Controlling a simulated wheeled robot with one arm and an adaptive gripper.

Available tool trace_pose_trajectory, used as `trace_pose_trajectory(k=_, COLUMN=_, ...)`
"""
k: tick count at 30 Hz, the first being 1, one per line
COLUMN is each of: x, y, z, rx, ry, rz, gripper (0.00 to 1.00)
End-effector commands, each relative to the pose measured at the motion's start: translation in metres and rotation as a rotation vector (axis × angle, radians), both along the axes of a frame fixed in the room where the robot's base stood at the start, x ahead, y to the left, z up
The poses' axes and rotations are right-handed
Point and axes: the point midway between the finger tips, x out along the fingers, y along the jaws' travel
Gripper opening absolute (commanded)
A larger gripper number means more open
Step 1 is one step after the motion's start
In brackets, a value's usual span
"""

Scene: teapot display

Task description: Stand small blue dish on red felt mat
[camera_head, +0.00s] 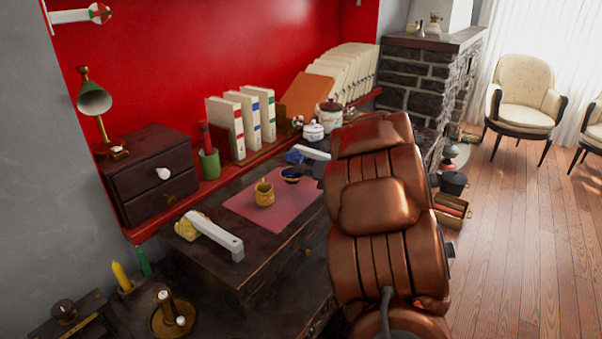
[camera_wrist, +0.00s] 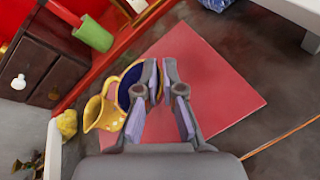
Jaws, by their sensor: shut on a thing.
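The small blue dish (camera_head: 292,175) is dark blue with a gold rim. In the head view it is at the far right part of the red felt mat (camera_head: 285,211). In the wrist view the dish (camera_wrist: 126,88) is partly hidden by my left finger. My gripper (camera_wrist: 160,65) is shut on the dish's right edge, above the mat (camera_wrist: 222,95). I cannot tell whether the dish touches the mat.
A white-handled object with a yellow end (camera_head: 218,236) lies left of the mat. A blue and white object (camera_head: 305,153) lies behind it. A green cup (camera_head: 209,165), a drawer box (camera_head: 150,175) and lidded pots (camera_head: 313,133) stand at the back. The mat's front is clear.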

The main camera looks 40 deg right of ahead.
Motion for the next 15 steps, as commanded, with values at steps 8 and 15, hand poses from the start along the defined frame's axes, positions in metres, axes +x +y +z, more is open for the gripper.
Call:
trace_pose_trajectory(k=8, x=0.028, y=-0.013, z=-0.003, rx=0.000, ry=0.002, rz=0.001, gripper=0.00)
trace_pose_trajectory(k=15, x=0.037, y=-0.018, z=-0.005, rx=0.003, ry=0.001, rz=0.000, gripper=0.00)
